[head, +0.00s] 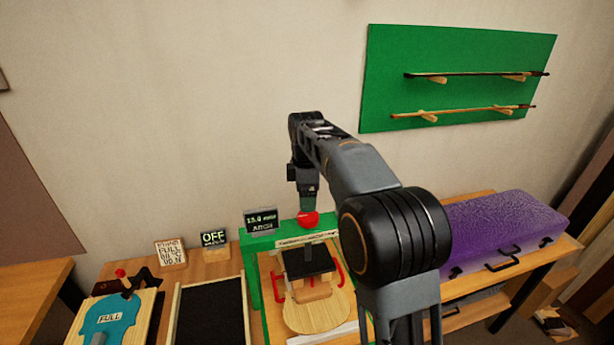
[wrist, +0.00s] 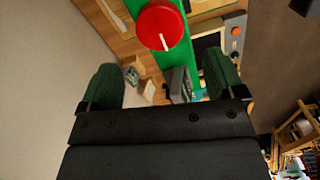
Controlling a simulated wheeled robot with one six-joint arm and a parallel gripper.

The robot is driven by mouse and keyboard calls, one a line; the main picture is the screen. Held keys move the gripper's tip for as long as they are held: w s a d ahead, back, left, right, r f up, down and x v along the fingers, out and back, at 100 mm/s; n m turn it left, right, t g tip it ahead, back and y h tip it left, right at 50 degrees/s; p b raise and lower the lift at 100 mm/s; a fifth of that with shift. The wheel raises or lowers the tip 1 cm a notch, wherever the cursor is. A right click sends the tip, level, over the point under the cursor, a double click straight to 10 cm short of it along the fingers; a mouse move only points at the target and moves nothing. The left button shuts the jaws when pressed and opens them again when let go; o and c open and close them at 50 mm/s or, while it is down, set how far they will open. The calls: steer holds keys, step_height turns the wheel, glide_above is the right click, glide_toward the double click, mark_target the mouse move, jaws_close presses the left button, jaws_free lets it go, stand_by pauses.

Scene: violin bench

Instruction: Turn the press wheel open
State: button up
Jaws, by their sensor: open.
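The press wheel (head: 308,219) is a red round knob on top of the green press frame (head: 252,280). In the wrist view the wheel (wrist: 161,26) shows a white line on its face, above the space between my fingers. My gripper (head: 308,206) hangs pointing down right over the wheel in the head view and covers part of it. In the wrist view my gripper (wrist: 162,78) is open, with its two green fingers wide apart and nothing between them. I cannot tell whether a finger touches the wheel. A pale violin plate (head: 318,312) lies under the press with a black block above it.
A small display reading ARCH (head: 261,220) stands close left of the wheel. An OFF sign (head: 214,238) and a FULL card (head: 171,252) stand further left. A black tray (head: 210,312) and teal template (head: 108,320) lie left. A purple case (head: 500,232) is right.

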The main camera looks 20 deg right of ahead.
step_height(320, 180, up, 7)
steer(key=shift+f, duration=0.15)
stand_by(0.4)
steer(key=m+t, duration=0.1)
steer(key=m, duration=0.7)
glide_above(306, 215)
steer(key=f, duration=0.4)
steer(key=s+f, duration=0.1)
steer(key=f, duration=0.1)
steer(key=s+f+m+t, duration=0.2)
steer(key=s+f+m, duration=0.1)
steer(key=s, duration=0.8)
steer(key=s+f+m+t+b, duration=0.1)
steer(key=s+f+m, duration=0.3)
steer(key=s, duration=0.7)
steer(key=shift+s+d+m+t+b, duration=0.3)
steer(key=shift+d+m+t, duration=0.1)
steer(key=shift+m, duration=0.2)
steer(key=shift+c, duration=0.5)
